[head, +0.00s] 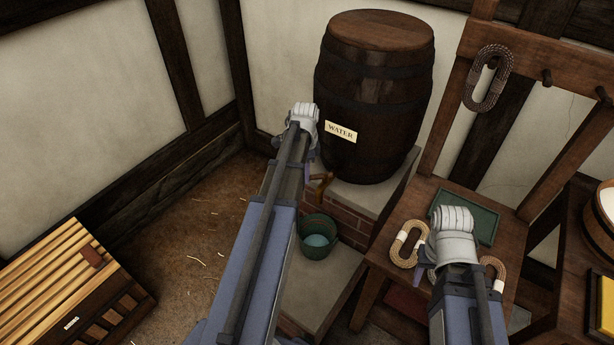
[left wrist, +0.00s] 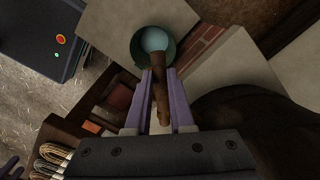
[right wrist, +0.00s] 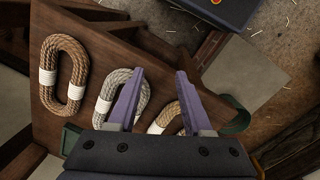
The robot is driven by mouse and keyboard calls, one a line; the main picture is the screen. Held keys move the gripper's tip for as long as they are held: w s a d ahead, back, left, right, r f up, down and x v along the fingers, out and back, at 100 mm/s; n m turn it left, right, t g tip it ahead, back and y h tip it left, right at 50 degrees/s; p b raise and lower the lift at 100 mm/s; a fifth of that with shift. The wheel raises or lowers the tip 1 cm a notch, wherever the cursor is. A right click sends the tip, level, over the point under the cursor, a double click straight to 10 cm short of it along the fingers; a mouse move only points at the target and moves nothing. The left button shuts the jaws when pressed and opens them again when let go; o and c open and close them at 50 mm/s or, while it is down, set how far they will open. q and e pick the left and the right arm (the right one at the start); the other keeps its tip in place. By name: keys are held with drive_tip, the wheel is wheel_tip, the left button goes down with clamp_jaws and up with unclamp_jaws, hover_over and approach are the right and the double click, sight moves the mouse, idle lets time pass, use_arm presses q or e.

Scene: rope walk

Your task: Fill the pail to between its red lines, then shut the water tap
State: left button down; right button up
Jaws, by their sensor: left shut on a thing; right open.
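The water barrel (head: 372,95), labelled WATER, stands on a brick and stone plinth. Its brown wooden tap (head: 322,184) sticks out low at the front. The green pail (head: 318,256) stands upright below the tap, with pale blue water (left wrist: 154,39) inside. I cannot make out its red lines or the exact level. My left gripper (head: 312,168) is at the tap; in the left wrist view its purple fingers are shut on the tap's brown wooden part (left wrist: 160,98). My right gripper (right wrist: 157,98) is open and empty above the bench with the rope coils.
A wooden bench (head: 378,252) at the right holds several rope coils (head: 408,243) and a green tray (head: 484,222). Another coil (head: 487,78) hangs on a peg rack. A slatted wooden chest (head: 60,285) stands at the lower left. The floor between chest and plinth is clear, with straw.

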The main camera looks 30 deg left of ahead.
use_arm(q)
drive_tip(key=shift+a, duration=0.1)
drive_tip(key=c, duration=0.8)
unclamp_jaws()
wheel_tip(320, 180, up, 8)
drive_tip(key=p, duration=0.8)
drive_tip(key=shift+f, duration=0.1)
drive_tip(key=s+d+n, duration=0.2)
drive_tip(key=s+d, duration=0.3)
drive_tip(key=d, duration=0.5)
drive_tip(key=s+d+r+n+p, duration=0.1)
drive_tip(key=s+d, duration=0.4)
drive_tip(key=d, duration=0.6)
drive_tip(key=s+d+n+y, duration=0.1)
drive_tip(key=s+d+n, duration=0.2)
drive_tip(key=s+d, duration=0.3)
drive_tip(key=shift+d+r, duration=0.2)
drive_tip(key=shift+d, duration=0.9)
drive_tip(key=shift+d+r, duration=0.2)
drive_tip(key=shift+d, duration=0.85)
